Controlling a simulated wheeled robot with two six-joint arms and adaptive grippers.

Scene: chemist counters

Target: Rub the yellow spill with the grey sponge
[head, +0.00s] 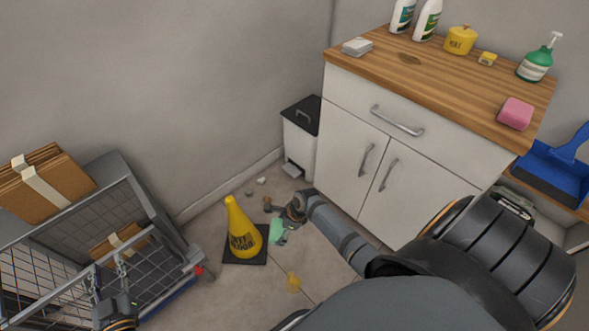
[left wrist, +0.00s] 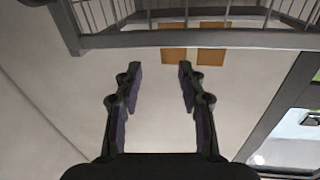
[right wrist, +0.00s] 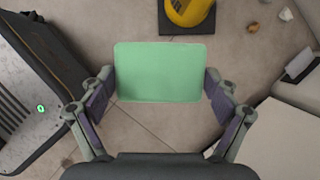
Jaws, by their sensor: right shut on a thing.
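My right gripper (head: 284,222) is shut on a green sponge-like block (right wrist: 160,72), held above the floor beside the yellow cone. The block (head: 277,230) is green, not grey. No clearly grey sponge shows; a pale grey stack (head: 357,47) lies on the counter's left end, and I cannot tell if it is cloth or sponge. A small yellow spill (head: 293,282) is on the floor, below the held block in the head view and apart from it. My left gripper (left wrist: 158,85) is open and empty, by the wire cage cart.
A yellow cone (head: 241,232) stands on the floor. A cart (head: 160,215) with cardboard boxes (head: 42,182) is at left. A white bin (head: 300,137) stands by the cabinet (head: 350,150). The counter holds bottles, a pink sponge (head: 515,113) and a brown stain (head: 410,58). Debris lies near the wall.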

